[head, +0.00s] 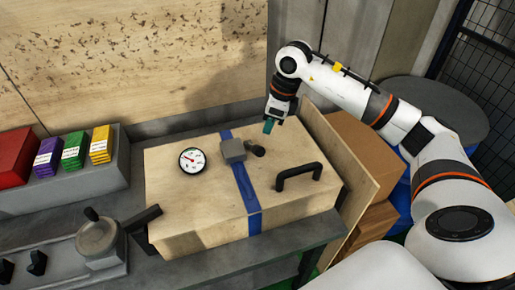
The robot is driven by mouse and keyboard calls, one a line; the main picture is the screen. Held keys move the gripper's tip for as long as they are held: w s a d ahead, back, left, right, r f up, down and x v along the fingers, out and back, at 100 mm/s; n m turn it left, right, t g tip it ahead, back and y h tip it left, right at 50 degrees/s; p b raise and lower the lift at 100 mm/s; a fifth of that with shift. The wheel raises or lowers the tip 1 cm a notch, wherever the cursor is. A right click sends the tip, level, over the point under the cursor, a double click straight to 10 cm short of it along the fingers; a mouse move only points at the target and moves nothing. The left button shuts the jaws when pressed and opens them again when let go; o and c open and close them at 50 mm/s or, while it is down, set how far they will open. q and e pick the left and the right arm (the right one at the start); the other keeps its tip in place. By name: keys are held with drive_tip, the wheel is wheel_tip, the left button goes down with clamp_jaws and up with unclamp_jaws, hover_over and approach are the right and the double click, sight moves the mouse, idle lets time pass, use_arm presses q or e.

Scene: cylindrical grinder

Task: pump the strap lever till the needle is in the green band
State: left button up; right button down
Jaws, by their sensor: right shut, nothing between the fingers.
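A blue strap (249,205) runs over a pale wooden box (205,215). A grey buckle block (232,151) sits on the strap, and a short strap lever (256,149) with a dark knob sticks out from it to the right. A round white gauge (192,160) lies on the box top left of the strap. Its red needle shows, but the green band is too small to read it against. My right gripper (269,127) is shut and empty, above and behind the lever knob, apart from it. My left gripper is out of view.
A black handle (298,177) stands on the box top, right of the strap. An upright wooden board (340,165) and brown cartons (372,165) are on the right. A grey lever unit (98,240) is at the left front. Coloured boxes (74,152) stand at the left.

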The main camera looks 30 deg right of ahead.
sight(263, 151)
drive_tip(key=shift+f, duration=0.1)
drive_tip(key=shift+b+x, duration=1.8)
drive_tip(key=shift+x, duration=1.6)
drive_tip(key=shift+s, duration=0.1)
wheel_tip(263, 151, down, 4)
drive_tip(key=b, duration=0.3)
drive_tip(key=shift+f+b, duration=0.1)
drive_tip(key=shift+b, duration=0.25)
drive_tip(key=shift+r+p, duration=0.35)
drive_tip(key=shift+s+d+r, duration=0.35)
drive_tip(key=shift+s+d, duration=0.4)
drive_tip(key=shift+d, duration=0.15)
drive_tip(key=shift+s+d+r, duration=0.15)
drive_tip(key=shift+s+d, duration=0.05)
drive_tip(key=shift+s, duration=0.05)
